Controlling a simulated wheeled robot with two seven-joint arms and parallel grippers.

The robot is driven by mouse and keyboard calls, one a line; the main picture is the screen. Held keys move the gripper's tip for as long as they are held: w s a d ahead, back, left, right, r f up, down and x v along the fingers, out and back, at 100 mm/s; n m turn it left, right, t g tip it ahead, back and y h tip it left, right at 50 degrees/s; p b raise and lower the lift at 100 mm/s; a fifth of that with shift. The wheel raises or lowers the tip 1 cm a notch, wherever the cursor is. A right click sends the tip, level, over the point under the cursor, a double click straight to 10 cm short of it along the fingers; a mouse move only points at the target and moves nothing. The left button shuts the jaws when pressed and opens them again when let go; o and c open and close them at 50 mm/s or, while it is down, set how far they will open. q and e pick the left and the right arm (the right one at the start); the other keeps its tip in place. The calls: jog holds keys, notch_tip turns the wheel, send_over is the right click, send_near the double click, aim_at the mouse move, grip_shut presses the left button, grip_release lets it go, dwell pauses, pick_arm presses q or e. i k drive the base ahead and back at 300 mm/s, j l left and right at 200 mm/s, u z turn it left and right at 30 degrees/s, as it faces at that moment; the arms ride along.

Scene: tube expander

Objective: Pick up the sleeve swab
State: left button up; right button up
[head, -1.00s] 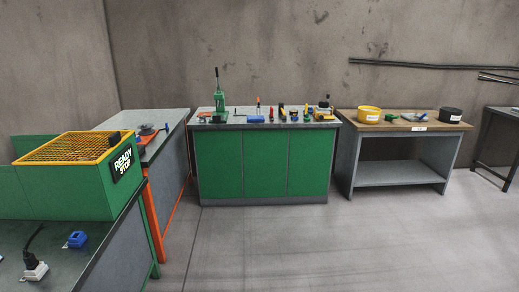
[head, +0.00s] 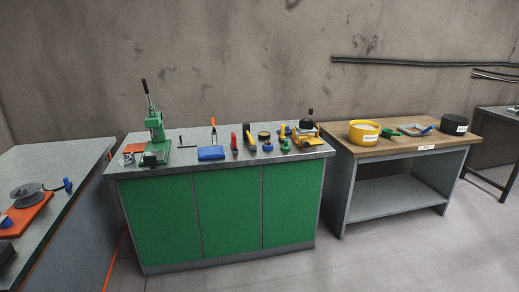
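I cannot make out the sleeve swab for certain among the small tools. Neither of my grippers shows in the head view.
A wooden-topped table (head: 400,146) with a yellow tub (head: 364,132) is to the right. A grey table (head: 60,165) is at left. Floor in front is clear.

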aim_at(281, 137)
jog(key=i+z, duration=0.15)
jog(key=i, duration=0.45)
jog(key=i+u, duration=0.1)
jog(key=u, duration=0.35)
jog(key=i+l+u, duration=0.1)
jog(key=u, duration=0.3)
jog(key=l+u, duration=0.25)
jog(key=u, duration=0.2)
jog(key=i+l+u, duration=0.3)
jog(key=l, duration=0.55)
jog(key=l+u, duration=0.25)
jog(key=l, duration=0.6)
jog(key=i+l+u, duration=0.1)
jog(key=l+u, duration=0.2)
jog(key=l, duration=2.35)
